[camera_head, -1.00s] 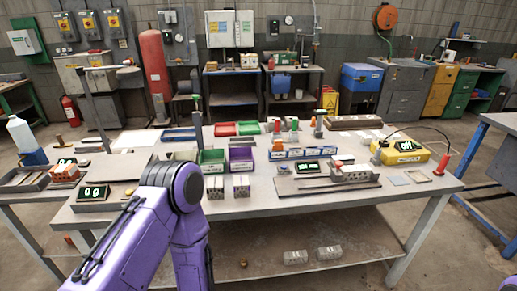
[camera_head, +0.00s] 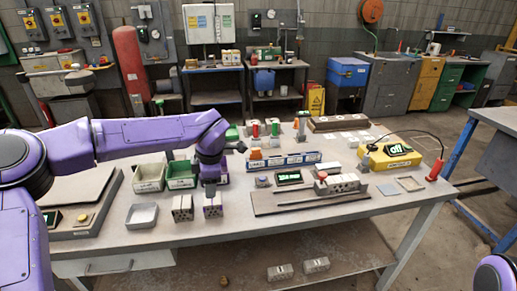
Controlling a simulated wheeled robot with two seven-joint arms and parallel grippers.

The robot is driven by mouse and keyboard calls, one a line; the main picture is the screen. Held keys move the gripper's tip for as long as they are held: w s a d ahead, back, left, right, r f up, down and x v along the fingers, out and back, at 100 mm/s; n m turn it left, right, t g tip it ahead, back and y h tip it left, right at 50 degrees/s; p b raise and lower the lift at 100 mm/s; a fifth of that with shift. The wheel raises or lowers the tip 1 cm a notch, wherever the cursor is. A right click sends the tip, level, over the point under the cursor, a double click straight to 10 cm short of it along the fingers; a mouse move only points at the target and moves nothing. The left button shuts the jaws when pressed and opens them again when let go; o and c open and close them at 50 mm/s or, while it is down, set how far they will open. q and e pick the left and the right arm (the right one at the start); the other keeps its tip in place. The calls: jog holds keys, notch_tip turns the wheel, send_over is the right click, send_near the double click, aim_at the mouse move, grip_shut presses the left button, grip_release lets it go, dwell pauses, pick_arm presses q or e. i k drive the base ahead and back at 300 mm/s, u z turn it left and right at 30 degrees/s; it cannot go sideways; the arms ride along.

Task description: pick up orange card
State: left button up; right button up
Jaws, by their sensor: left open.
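A small orange piece (camera_head: 255,153) stands at the left end of the blue rack (camera_head: 290,161) on the table; it is too small to tell whether it is the orange card. My left gripper (camera_head: 211,190) is open and points down above the right one of two hollow bricks (camera_head: 182,209), to the left of and nearer than the orange piece. The fingertips are small, and I cannot tell whether they touch the brick. My right gripper is out of view; only part of my purple right arm shows at the bottom right corner.
A white bin (camera_head: 149,179) and a green bin (camera_head: 181,182) stand behind the bricks. A small grey tray (camera_head: 142,215) lies left of them. A dark fixture plate (camera_head: 310,197) and a yellow box (camera_head: 392,158) are to the right. The table's front right is clear.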

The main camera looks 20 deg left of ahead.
aim_at(256, 154)
jog(key=i, duration=1.1)
jog(key=z, duration=0.05)
